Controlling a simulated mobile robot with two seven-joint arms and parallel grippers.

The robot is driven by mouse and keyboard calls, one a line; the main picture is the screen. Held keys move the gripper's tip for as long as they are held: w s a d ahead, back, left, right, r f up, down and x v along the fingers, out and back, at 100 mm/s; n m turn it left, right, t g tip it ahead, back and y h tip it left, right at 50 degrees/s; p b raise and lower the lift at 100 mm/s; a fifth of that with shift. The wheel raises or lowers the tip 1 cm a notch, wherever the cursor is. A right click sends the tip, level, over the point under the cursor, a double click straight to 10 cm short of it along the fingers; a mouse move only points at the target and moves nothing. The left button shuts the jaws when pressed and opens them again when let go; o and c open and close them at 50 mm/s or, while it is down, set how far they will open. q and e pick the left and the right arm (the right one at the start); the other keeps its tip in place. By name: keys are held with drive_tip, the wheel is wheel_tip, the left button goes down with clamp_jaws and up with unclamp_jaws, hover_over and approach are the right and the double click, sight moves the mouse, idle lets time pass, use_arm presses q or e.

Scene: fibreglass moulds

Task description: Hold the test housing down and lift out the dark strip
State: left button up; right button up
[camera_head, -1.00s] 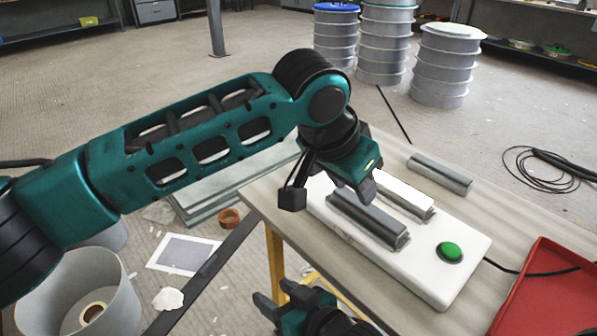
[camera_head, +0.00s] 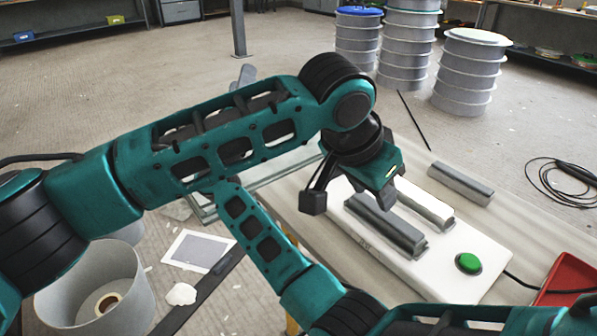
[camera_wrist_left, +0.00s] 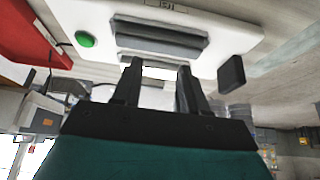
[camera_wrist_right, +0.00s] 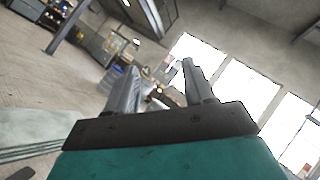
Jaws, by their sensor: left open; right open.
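The white test housing (camera_head: 440,270) lies on the table, with a green button (camera_head: 468,263) near one end. A dark grey strip (camera_head: 385,226) sits lengthwise in it; it also shows in the left wrist view (camera_wrist_left: 160,38). Beside it is a second slot or strip with a pale top (camera_head: 425,204). My left gripper (camera_wrist_left: 160,66) is open and empty, pointing down above the housing near the pale one; its fingertips are mostly hidden in the head view. My right gripper (camera_head: 243,76) is open and empty, raised behind my left arm; its wrist view (camera_wrist_right: 160,68) shows only the room.
A loose grey bar (camera_head: 461,184) lies on the table behind the housing. A red tray (camera_head: 568,280) is at the right edge. A cable runs from the housing to the right. My arms cross in the head view. Ribbed grey drums (camera_head: 466,72) stand on the floor beyond.

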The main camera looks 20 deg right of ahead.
drive_tip(key=s+d+f+m+g+h, duration=0.2)
drive_tip(key=s+f+m+g, duration=0.1)
drive_tip(key=f+m+g, duration=0.1)
drive_tip(key=s+d+f+m+g+h, duration=0.1)
drive_tip(key=s+d+f+m+g, duration=0.2)
drive_tip(key=m, duration=0.6)
drive_tip(key=s+d+f+m+g+h, duration=0.2)
drive_tip(key=s+f+m+g, duration=0.3)
drive_tip(key=f+m+g, duration=0.1)
drive_tip(key=shift+d+f+m+g+h, duration=0.1)
drive_tip(key=shift+f+m+g+h, duration=0.15)
drive_tip(key=shift+g, duration=0.45)
drive_tip(key=shift+d+f+m+g+h, duration=0.15)
drive_tip(key=shift+f+g, duration=0.15)
drive_tip(key=shift+g, duration=0.4)
drive_tip(key=shift+d, duration=0.2)
drive_tip(key=x, duration=1.2)
drive_tip(key=shift+d+f, duration=0.1)
drive_tip(key=shift+c, duration=0.2)
clamp_jaws()
